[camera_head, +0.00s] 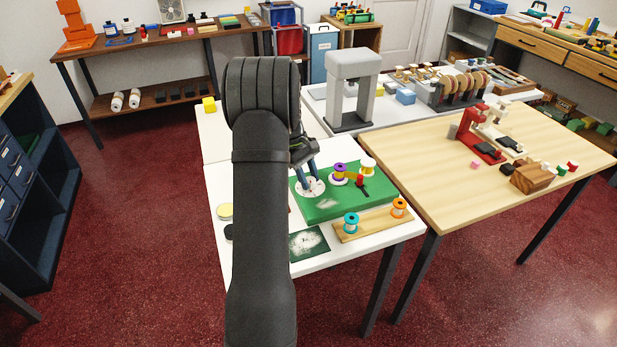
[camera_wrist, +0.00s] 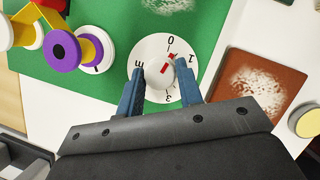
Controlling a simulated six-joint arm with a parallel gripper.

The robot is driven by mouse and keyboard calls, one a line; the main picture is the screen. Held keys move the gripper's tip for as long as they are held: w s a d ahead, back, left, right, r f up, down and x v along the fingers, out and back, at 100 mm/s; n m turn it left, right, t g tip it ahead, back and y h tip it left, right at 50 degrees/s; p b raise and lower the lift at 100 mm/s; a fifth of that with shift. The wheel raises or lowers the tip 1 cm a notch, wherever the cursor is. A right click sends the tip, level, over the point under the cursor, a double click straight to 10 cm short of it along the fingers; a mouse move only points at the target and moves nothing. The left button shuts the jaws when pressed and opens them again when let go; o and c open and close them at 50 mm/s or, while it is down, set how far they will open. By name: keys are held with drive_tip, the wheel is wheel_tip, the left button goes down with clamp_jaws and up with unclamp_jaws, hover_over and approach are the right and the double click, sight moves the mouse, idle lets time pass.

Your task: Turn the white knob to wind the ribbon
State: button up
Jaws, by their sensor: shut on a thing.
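The white knob (camera_wrist: 157,79) with a red mark stands on a white numbered dial (camera_wrist: 152,45) on the green board (camera_wrist: 185,27). My gripper (camera_wrist: 160,66) is shut on the knob, one blue finger on each side. In the head view my gripper (camera_head: 309,178) reaches down to the dial, and my arm hides part of the board's left side. A purple-rimmed spool (camera_head: 340,169) stands right of the dial, and a white spool (camera_head: 368,164) stands beyond it. Yellow ribbon (camera_wrist: 87,17) runs by the purple-rimmed spool in the wrist view.
A red upright piece (camera_head: 361,181) stands on the board near the spools. A wooden strip (camera_head: 373,225) with a teal spool (camera_head: 351,222) and an orange spool (camera_head: 399,207) lies in front. A brown swatch (camera_wrist: 257,82) lies right of the board in the wrist view.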

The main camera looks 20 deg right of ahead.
drive_tip(key=m, duration=0.2)
drive_tip(key=m+y, duration=0.1)
drive_tip(key=m, duration=0.1)
drive_tip(key=shift+w+d+m+y, duration=0.1)
drive_tip(key=shift+d+m+y, duration=0.05)
drive_tip(key=shift+m+y, duration=0.15)
drive_tip(key=m+y, duration=0.1)
drive_tip(key=m, duration=0.2)
drive_tip(key=shift+d+m+y, duration=0.1)
drive_tip(key=shift+m+y, duration=0.2)
drive_tip(key=shift+m, duration=0.1)
drive_tip(key=m+y, duration=0.1)
drive_tip(key=m, duration=0.3)
drive_tip(key=shift+d, duration=0.1)
drive_tip(key=shift+m+t+y, duration=0.7)
drive_tip(key=shift+m+y, duration=0.1)
drive_tip(key=shift+m, duration=1.3)
drive_tip(key=shift+d, duration=0.1)
drive_tip(key=o, duration=1)
drive_tip(key=shift+c, duration=0.2)
drive_tip(key=v, duration=1.7)
drive_tip(key=shift+r, duration=0.2)
